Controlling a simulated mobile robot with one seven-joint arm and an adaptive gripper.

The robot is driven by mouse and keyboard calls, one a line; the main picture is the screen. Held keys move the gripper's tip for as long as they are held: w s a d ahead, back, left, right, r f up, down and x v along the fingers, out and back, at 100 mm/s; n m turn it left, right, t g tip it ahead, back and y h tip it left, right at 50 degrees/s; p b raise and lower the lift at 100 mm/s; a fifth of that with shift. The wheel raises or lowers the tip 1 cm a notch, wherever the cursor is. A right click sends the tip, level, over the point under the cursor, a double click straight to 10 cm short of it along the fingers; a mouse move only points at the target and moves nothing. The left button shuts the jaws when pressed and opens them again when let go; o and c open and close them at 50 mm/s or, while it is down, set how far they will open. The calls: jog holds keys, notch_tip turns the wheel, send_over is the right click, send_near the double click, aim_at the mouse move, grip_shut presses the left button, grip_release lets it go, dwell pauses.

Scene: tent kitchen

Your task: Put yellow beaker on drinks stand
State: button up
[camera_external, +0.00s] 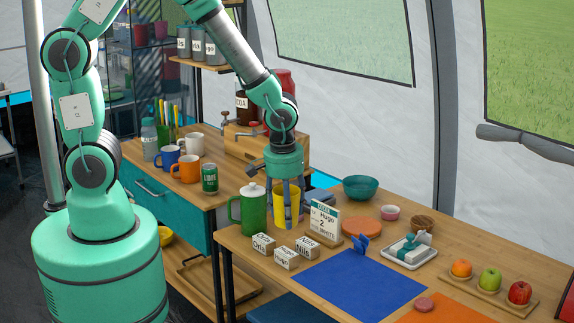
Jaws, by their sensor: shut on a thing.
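The yellow beaker (278,208) stands upright at the far left part of the front table, just right of a green lidded mug (249,210). My gripper (288,218) points straight down at the beaker and is shut on it; a finger covers part of its front. I cannot tell whether its base touches the table. A wooden box with taps (262,146) sits behind, on the back counter, with a dark jar and a red container on top; it looks like the drinks stand, though no label confirms this.
A name card (324,221) stands close right of the beaker. White name blocks (286,257) lie in front. A teal bowl (360,188) is behind right. An orange mug (186,169) and green can (210,178) stand on the back counter. The blue mat (360,285) is mostly clear.

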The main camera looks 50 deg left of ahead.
notch_tip(320, 180, up, 11)
jog(key=w+a+r+n+p, duration=0.2)
jog(key=w+a+r+n, duration=0.1)
jog(key=w+a, duration=0.8)
jog(key=w+a+n+p, duration=0.15)
jog(key=w+a, duration=0.35)
jog(key=a, duration=0.7)
jog(key=w+a+r+n+p, duration=0.15)
jog(key=w+a, duration=0.45)
jog(key=a, duration=0.6)
jog(key=w+a+n+p, duration=0.1)
jog(key=w+a+n, duration=0.3)
jog(key=a, duration=0.9)
jog(key=s+a+f+n+g+p, duration=0.1)
jog(key=s+a+p, duration=0.15)
jog(key=a, duration=1.25)
jog(key=s+a+f+n+p, duration=0.1)
jog(key=s+a+n, duration=0.15)
jog(key=a, duration=1.35)
jog(key=s+a+f+n+p, duration=0.1)
jog(key=s+a, duration=0.8)
jog(key=a, duration=0.3)
jog(key=s+a+f+n+p, duration=0.1)
jog(key=s+a+f+n, duration=0.1)
jog(key=s+a, duration=0.9)
notch_tip(320, 180, down, 11)
jog(key=w, duration=0.2)
jog(key=shift+a+r+y, duration=0.15)
jog(key=shift+y, duration=0.15)
